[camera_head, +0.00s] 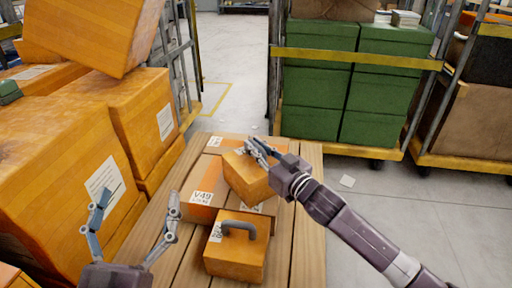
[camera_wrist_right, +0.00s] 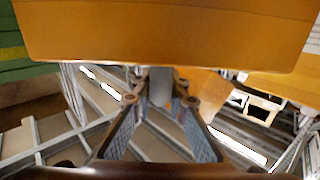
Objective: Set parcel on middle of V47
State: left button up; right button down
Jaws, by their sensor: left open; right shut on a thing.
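My right gripper (camera_head: 260,152) is shut on the grey handle of an orange parcel (camera_head: 246,180). The parcel looks tilted in the head view, over other orange boxes on a slatted wooden table (camera_head: 308,230); I cannot tell whether it touches them. In the right wrist view the parcel (camera_wrist_right: 160,35) fills the top, with its handle (camera_wrist_right: 161,85) between the fingers. A box labelled V49 (camera_head: 203,199) lies left of the parcel. Another label (camera_head: 215,142) behind it is too small to read, so I cannot pick out V47. My left gripper (camera_head: 139,207) is open and empty at the table's left.
An orange box with a grey handle (camera_head: 235,262) stands at the table's front. Large orange cartons (camera_head: 65,180) crowd the left. A rack cart with green boxes (camera_head: 318,88) stands behind to the right. The table's right strip is clear.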

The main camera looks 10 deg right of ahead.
jog(key=c, duration=1.9)
grip_release()
jog(key=shift+s+d, duration=0.15)
jog(key=shift+s, duration=0.2)
jog(key=p+v, duration=0.2)
jog(key=v, duration=0.9)
pick_arm(q)
notch_tip(320, 180, down, 12)
jog(key=a+g+y, duration=0.1)
jog(key=g+y, duration=0.1)
jog(key=g, duration=0.3)
jog(key=shift+w+a+g, duration=0.2)
jog(key=shift+w+g, duration=0.2)
pick_arm(e)
jog(key=s+a+f+m+h, duration=0.1)
jog(key=s+a+f+h, duration=0.2)
jog(key=s, duration=0.7)
jog(key=shift+s+a+m+g, duration=0.35)
jog(key=shift+a+m+g, duration=0.05)
jog(key=shift+a, duration=0.55)
